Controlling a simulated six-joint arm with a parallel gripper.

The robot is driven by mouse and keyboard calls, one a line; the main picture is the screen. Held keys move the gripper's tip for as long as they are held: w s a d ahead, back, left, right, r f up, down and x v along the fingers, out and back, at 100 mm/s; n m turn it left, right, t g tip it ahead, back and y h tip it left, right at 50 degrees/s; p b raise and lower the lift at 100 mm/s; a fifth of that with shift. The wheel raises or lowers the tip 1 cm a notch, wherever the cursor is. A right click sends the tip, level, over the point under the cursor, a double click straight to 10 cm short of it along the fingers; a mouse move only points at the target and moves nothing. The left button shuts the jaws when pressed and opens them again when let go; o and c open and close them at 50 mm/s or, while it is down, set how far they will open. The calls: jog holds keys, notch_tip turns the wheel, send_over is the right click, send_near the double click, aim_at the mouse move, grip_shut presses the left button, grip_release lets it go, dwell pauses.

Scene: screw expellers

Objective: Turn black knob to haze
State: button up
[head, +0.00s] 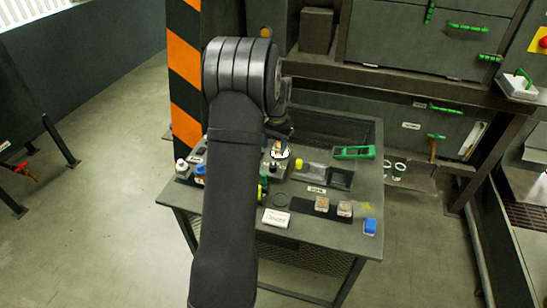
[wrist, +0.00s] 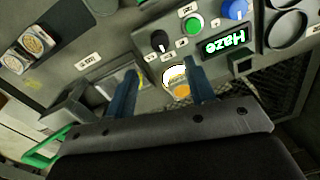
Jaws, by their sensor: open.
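The black knob (wrist: 159,42) shows in the wrist view on a grey panel, with a pale pointer mark. A small display (wrist: 224,45) to its right shows the word "Haze" in lit green letters. My gripper (wrist: 161,66) is open, its two blue-grey fingers apart, with nothing held between them. The knob appears just beyond the fingertips, in the gap between them; I cannot tell whether they touch it.
A white and yellow part (wrist: 177,80) lies between the fingers in the picture.

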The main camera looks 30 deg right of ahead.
notch_tip(320, 180, up, 9)
send_over(273, 165)
jog(key=shift+s+d+f, duration=0.2)
jog(key=shift+s+d, duration=0.05)
jog(key=shift+s, duration=0.1)
jog(key=f, duration=1.7)
jog(key=shift+w+a+f, duration=0.25)
jog(key=shift+w, duration=0.05)
jog(key=shift+r, duration=0.15)
jog(key=shift+f, duration=0.25)
jog(key=shift+r+n, duration=0.15)
jog(key=shift+n, duration=0.55)
jog(key=n, duration=0.4)
jog(key=shift+n, duration=0.4)
jog(key=n, duration=0.5)
jog(key=shift+w+n, duration=0.1)
jog(key=shift+n, duration=0.3)
jog(key=shift+r, duration=0.9)
